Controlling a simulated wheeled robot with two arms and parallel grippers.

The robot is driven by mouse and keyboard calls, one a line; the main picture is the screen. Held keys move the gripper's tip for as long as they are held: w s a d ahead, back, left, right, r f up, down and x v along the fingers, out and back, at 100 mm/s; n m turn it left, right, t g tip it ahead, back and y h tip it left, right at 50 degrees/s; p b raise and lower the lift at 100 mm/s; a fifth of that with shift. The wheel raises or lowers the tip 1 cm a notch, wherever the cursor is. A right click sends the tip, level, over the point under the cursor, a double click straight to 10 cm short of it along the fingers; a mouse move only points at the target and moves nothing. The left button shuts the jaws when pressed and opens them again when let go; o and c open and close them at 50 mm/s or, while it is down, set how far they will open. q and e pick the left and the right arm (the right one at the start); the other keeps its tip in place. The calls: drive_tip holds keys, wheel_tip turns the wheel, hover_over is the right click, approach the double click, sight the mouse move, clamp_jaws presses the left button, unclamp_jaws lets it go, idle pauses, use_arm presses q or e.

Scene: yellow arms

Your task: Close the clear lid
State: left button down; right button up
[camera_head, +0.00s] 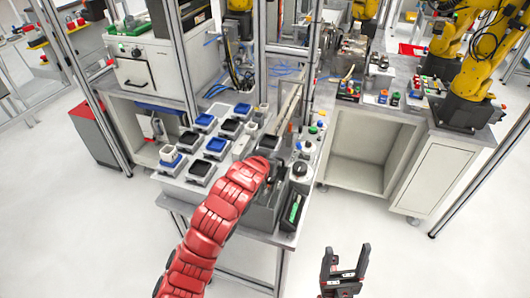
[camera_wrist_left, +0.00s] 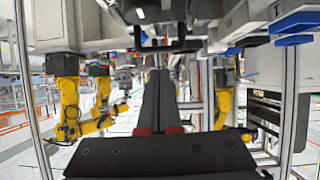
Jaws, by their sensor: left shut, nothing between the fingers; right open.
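I cannot make out a clear lid for certain in either view. A grey box-like device (camera_head: 262,217) stands at the front right of the near table, partly hidden behind my red left arm. My left arm reaches over this table, and its end is beside and above the device. My left gripper (camera_wrist_left: 158,76) is shut and empty, its two dark fingers together in the left wrist view. In the head view the left fingertips are hard to tell from the dark parts there. My right gripper (camera_head: 346,262) is open and empty, low in front of the table over the floor.
Several blue and black trays (camera_head: 216,144) fill the left of the near table (camera_head: 176,188). A metal frame post (camera_head: 310,60) rises behind. A yellow arm (camera_head: 472,75) stands at the right.

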use_arm(q)
drive_tip(key=shift+w+d+f+g+y+b, duration=0.1)
drive_tip(key=shift+w+f+g+y+b, duration=0.15)
drive_tip(key=shift+f+g, duration=0.25)
drive_tip(key=shift+w+d+f+g+y+b, duration=0.15)
drive_tip(key=shift+w+f+g, duration=0.1)
drive_tip(key=shift+f+g, duration=0.2)
drive_tip(key=shift+a, duration=0.15)
